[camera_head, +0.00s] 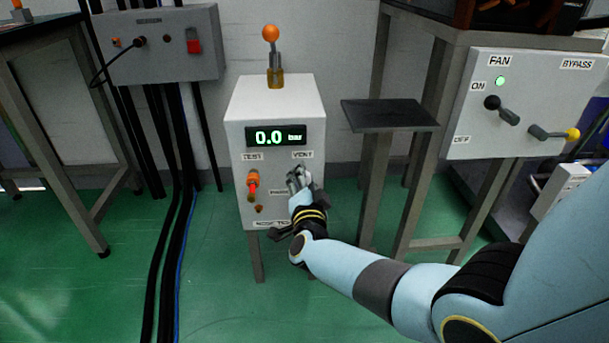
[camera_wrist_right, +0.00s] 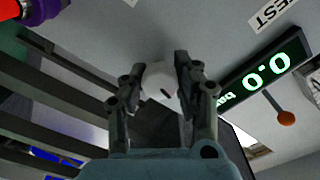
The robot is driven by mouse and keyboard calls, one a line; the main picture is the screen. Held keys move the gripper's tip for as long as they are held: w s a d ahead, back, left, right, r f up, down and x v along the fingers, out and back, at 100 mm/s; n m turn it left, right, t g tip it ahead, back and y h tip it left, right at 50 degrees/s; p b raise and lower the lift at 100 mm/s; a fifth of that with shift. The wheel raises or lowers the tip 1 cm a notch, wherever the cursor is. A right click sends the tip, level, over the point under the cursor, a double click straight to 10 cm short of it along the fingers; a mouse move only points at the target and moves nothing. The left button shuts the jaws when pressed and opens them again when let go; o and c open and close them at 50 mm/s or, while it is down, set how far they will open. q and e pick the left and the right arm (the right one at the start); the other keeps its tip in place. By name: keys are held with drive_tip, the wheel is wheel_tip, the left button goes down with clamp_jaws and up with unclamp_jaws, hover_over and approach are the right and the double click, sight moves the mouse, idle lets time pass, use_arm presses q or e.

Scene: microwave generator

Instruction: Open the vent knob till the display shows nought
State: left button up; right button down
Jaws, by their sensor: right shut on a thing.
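The display (camera_head: 276,136) on the front of the white box (camera_head: 275,97) reads 0.0 bar. It also shows in the right wrist view (camera_wrist_right: 265,82). Below it are the labels TEST and VENT. My right gripper (camera_head: 297,180) is at the panel just under the VENT label and hides the knob in the head view. In the right wrist view, my right gripper's fingers (camera_wrist_right: 158,85) are shut on the round, whitish vent knob (camera_wrist_right: 160,80), which has a dark mark on its face. My left gripper is not in view.
A red-orange handle (camera_head: 253,185) sits under TEST, left of my gripper. An orange-tipped lever (camera_head: 271,45) stands on top of the box. A small dark shelf (camera_head: 389,115) and the FAN/BYPASS panel (camera_head: 525,105) are to the right. Cables (camera_head: 172,200) run down on the left.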

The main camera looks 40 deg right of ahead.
drive_tip(key=shift+f+n, duration=0.1)
drive_tip(key=shift+n, duration=0.3)
drive_tip(key=c, duration=1)
unclamp_jaws()
drive_tip(key=shift+o, duration=0.3)
drive_tip(key=v, duration=1.2)
